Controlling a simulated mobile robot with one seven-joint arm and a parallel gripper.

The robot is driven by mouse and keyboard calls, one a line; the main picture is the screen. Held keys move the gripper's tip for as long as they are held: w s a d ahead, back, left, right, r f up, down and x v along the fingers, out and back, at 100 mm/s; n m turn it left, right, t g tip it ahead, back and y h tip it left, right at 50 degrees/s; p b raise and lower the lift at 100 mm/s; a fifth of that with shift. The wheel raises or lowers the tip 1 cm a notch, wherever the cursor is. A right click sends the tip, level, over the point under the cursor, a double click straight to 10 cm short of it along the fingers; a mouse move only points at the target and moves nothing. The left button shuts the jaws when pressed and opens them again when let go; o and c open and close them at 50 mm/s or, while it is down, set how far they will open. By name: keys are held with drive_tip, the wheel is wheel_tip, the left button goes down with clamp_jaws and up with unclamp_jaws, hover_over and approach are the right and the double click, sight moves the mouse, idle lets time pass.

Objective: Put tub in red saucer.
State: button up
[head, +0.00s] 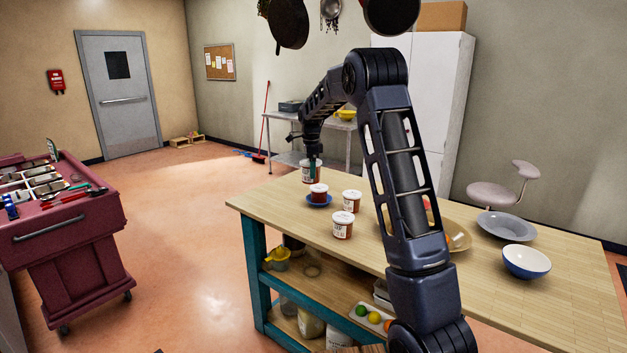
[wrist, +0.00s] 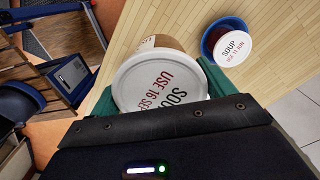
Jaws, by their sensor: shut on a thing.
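My gripper (head: 312,163) is shut on a white-lidded soup tub (head: 310,175), held upright over the far left end of the wooden table. In the wrist view the held tub (wrist: 160,82) sits between green fingers, its lid facing the camera. A second tub (head: 319,189) stands on a blue saucer (head: 319,202), just in front of the held one. Two more tubs, one (head: 352,201) farther back and one (head: 342,226) nearer, stand on bare wood. I see no clear red saucer; a small red patch shows beside my arm, mostly hidden.
On the table's right part are a tan plate (head: 458,237), a grey plate (head: 506,227) and a blue bowl (head: 526,262). My arm covers the table's middle. Bare wood (head: 275,205) lies left of the blue saucer. Pans (head: 288,24) hang above.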

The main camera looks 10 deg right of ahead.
drive_tip(key=shift+r, duration=0.45)
drive_tip(key=shift+w+d, duration=0.1)
drive_tip(key=shift+d, duration=0.15)
drive_tip(key=w+d, duration=0.3)
drive_tip(key=d, duration=2.2)
drive_tip(key=w+d, duration=0.2)
drive_tip(key=d, duration=2.4)
drive_tip(key=f, duration=1.9)
drive_tip(key=shift+w+a+f, duration=0.1)
drive_tip(key=shift+w+a, duration=0.1)
drive_tip(key=shift+a, duration=0.05)
drive_tip(key=shift+f, duration=0.1)
